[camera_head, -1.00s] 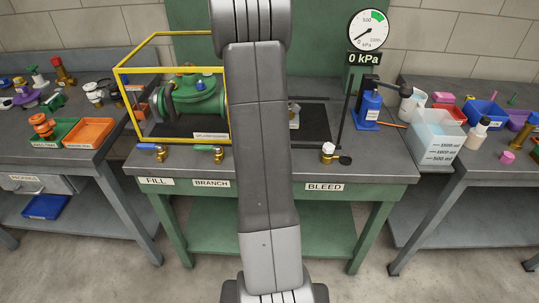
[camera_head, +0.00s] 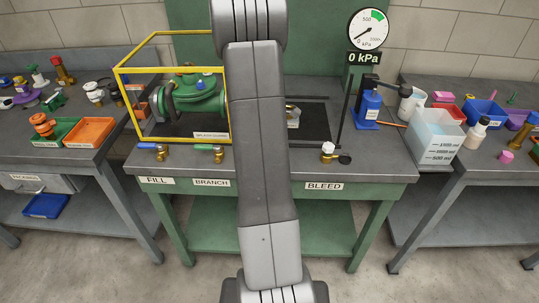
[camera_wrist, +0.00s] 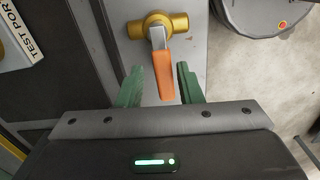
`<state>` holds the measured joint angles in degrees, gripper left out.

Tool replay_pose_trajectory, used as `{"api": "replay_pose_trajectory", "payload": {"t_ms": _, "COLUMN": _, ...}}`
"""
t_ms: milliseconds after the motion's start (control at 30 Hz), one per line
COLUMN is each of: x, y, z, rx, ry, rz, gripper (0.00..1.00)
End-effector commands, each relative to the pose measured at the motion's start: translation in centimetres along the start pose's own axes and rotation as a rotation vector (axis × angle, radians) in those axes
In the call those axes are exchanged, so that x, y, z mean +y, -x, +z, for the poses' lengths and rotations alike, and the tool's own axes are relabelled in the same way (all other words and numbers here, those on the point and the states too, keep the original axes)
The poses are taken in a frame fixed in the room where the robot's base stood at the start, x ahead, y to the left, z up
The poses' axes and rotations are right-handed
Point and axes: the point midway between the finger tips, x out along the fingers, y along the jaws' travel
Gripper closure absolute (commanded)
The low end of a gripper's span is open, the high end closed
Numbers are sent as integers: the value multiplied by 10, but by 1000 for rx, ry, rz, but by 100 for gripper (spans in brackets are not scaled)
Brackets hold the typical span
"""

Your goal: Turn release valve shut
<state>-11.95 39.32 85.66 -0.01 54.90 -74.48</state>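A brass valve body (camera_wrist: 157,26) with an orange lever (camera_wrist: 164,75) shows in the wrist view, mounted at a grey surface. No label names it as the release valve. The lever points down the picture, towards my gripper. My gripper (camera_wrist: 160,76) is open, with its two green fingers on either side of the lever and a visible gap on each side. In the head view my arm hides this lever and my gripper. The gauge (camera_head: 369,29) above the bench reads 0 kPa.
The bench (camera_head: 270,173) carries a blue-handled fill valve (camera_head: 152,147), a green-handled branch valve (camera_head: 210,149) and a white-handled bleed valve (camera_head: 328,150). A yellow frame (camera_head: 170,139) surrounds a green vessel (camera_head: 192,98). A blue pump (camera_head: 369,105) stands at the right.

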Motion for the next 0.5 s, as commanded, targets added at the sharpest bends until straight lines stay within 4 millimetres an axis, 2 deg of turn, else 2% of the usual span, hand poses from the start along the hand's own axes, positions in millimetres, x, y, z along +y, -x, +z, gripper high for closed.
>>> {"api": "replay_pose_trajectory", "payload": {"t_ms": 267, "x": 0, "y": 6, "z": 0, "rx": 0, "ry": 1, "rz": -1, "gripper": 67}}
{"api": "replay_pose_trajectory", "payload": {"t_ms": 500, "x": 0, "y": 35, "z": 0, "rx": 0, "ry": 2, "rz": 0, "gripper": 67}}
